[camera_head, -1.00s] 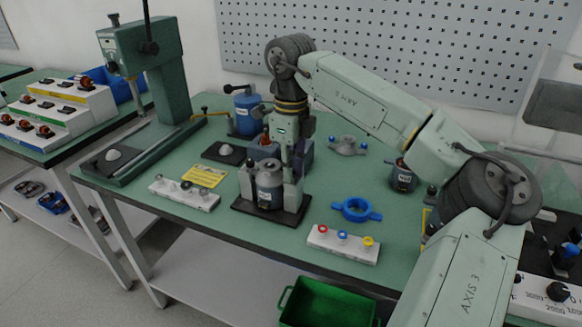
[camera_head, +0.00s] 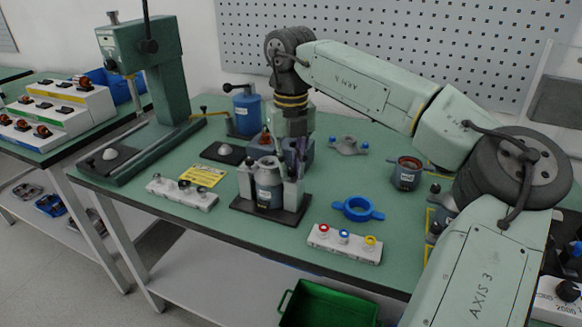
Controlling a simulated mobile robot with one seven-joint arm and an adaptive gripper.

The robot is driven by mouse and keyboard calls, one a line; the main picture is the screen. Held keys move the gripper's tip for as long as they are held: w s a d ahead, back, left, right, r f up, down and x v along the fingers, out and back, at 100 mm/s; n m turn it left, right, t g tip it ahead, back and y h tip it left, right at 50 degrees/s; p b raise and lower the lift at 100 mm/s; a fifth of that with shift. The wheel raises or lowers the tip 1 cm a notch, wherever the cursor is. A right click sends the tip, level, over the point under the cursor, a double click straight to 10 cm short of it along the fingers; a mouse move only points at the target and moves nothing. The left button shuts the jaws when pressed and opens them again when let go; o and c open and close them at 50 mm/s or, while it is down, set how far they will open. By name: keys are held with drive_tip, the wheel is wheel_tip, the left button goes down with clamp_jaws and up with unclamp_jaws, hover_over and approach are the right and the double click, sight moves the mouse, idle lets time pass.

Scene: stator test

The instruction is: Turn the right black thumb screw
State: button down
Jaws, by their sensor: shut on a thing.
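A fixture stands near the middle of the green table in the head view. It has a black base plate (camera_head: 243,205), a grey labelled cylinder (camera_head: 268,186) and a light post on each side. The left black thumb screw (camera_head: 250,158) shows on the left post. My gripper (camera_head: 297,162) points down at the top of the right post (camera_head: 294,190). It is shut on the right black thumb screw, which its fingers hide almost wholly. The fingers look dark and small, so the exact grip cannot be made out.
A blue ring with handles (camera_head: 357,208) and a white block with coloured knobs (camera_head: 344,244) lie to the right. A white block (camera_head: 182,194) and a yellow card (camera_head: 202,175) lie to the left. A green press (camera_head: 160,75) stands at back left. A labelled pot (camera_head: 405,174) is at right.

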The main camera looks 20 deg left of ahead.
sight(291, 170)
drive_tip(key=shift+m, duration=1.2)
drive_tip(key=c, duration=1.5)
unclamp_jaws()
drive_tip(key=shift+c, duration=0.2)
drive_tip(key=shift+r, duration=0.15)
drive_tip(key=shift+r, duration=3.9)
